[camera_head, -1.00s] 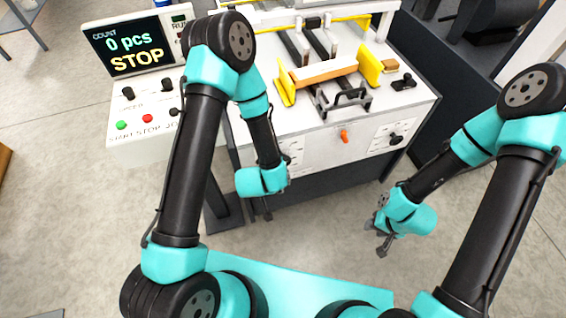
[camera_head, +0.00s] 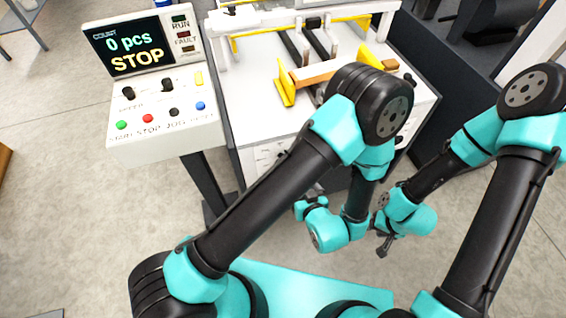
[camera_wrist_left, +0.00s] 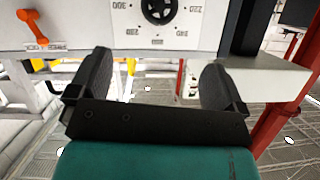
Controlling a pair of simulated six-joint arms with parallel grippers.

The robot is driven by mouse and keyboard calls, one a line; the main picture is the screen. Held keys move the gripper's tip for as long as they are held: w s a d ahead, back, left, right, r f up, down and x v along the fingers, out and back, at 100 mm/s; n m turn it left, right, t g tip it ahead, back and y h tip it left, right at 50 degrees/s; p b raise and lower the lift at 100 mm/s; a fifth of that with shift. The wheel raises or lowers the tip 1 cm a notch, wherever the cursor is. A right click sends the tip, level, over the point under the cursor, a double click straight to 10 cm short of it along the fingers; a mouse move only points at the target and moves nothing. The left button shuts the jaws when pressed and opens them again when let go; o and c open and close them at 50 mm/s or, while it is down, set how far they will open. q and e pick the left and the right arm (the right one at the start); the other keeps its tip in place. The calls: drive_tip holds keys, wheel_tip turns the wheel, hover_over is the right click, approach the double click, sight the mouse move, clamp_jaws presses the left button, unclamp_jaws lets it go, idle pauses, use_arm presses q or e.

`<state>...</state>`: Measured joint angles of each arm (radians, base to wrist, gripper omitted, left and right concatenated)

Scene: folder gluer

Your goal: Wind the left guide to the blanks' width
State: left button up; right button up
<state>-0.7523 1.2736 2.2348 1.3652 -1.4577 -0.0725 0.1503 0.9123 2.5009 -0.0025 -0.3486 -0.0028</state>
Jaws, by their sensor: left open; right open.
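The yellow left guide (camera_head: 285,82) stands at the left end of the brown blanks (camera_head: 322,71) on the machine top. The yellow right guide (camera_head: 368,56) is at their other end, partly behind my left arm. My left gripper (camera_wrist_left: 158,82) is open and empty in the left wrist view, which is upside down. A black knob on a numbered dial (camera_wrist_left: 160,10) lies ahead between its fingers, apart from them and cut by the frame edge. In the head view my left arm hides most of the front panel. My right gripper (camera_head: 382,243) is open and empty, low before the machine.
An orange lever (camera_wrist_left: 30,25) sits beside the dial in the left wrist view. The control box (camera_head: 160,125) with coloured buttons stands left of the machine; its display (camera_head: 132,48) reads "0 pcs STOP". Bare floor (camera_head: 70,210) is at the left.

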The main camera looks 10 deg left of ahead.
use_arm(q)
drive_tip(key=x, duration=1.7)
drive_tip(key=shift+w+a+f, duration=0.15)
drive_tip(key=shift+c, duration=0.4)
drive_tip(key=c, duration=0.8)
drive_tip(key=shift+c, duration=0.2)
